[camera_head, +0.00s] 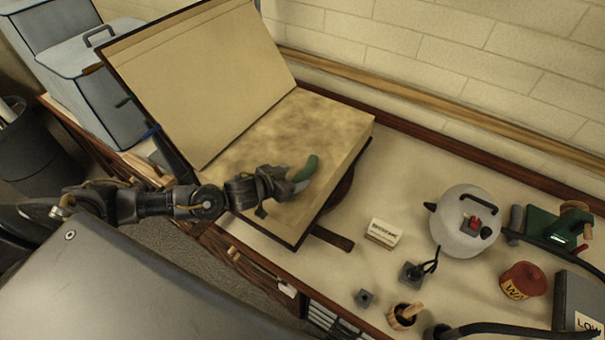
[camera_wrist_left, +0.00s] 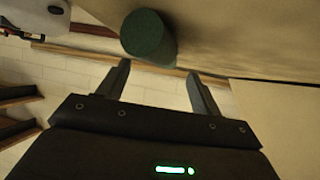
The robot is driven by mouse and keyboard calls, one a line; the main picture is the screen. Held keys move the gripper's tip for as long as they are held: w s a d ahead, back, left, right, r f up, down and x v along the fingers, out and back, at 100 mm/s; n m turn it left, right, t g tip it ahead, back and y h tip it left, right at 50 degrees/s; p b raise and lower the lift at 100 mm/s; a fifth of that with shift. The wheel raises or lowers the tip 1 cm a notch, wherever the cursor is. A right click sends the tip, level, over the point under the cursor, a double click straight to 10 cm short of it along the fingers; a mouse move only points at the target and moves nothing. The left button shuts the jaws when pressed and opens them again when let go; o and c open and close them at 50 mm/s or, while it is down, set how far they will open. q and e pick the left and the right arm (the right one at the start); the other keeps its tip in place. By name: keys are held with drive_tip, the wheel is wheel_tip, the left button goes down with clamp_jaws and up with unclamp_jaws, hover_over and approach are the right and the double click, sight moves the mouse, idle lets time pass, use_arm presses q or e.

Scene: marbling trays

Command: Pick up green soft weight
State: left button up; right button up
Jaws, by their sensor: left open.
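The green soft weight (camera_head: 307,168) lies on the right-hand page of the large open book (camera_head: 335,112). In the left wrist view the weight (camera_wrist_left: 147,36) shows as a dark green cylinder end just beyond the fingertips, nearer the left finger. My left gripper (camera_head: 291,180) is beside the weight at its near left side in the head view. In the left wrist view the left gripper (camera_wrist_left: 160,75) has its two fingers apart with nothing between them. I cannot tell whether a finger touches the weight. My right gripper is not in view.
To the right on the table stand a white kettle-like pot (camera_head: 462,222), a small labelled box (camera_head: 383,233), a red tin (camera_head: 522,281) and a wooden-handled cup (camera_head: 404,315). Blue-grey bins (camera_head: 85,75) stand at the left. A brick wall (camera_head: 440,50) runs behind.

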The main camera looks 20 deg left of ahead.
sight(302, 174)
use_arm(q)
drive_tip(key=shift+p+x, duration=0.35)
drive_tip(key=shift+x, duration=1.25)
drive_tip(key=shift+s, duration=0.1)
drive_tip(key=shift+r, duration=0.1)
drive_tip(key=c, duration=1.4)
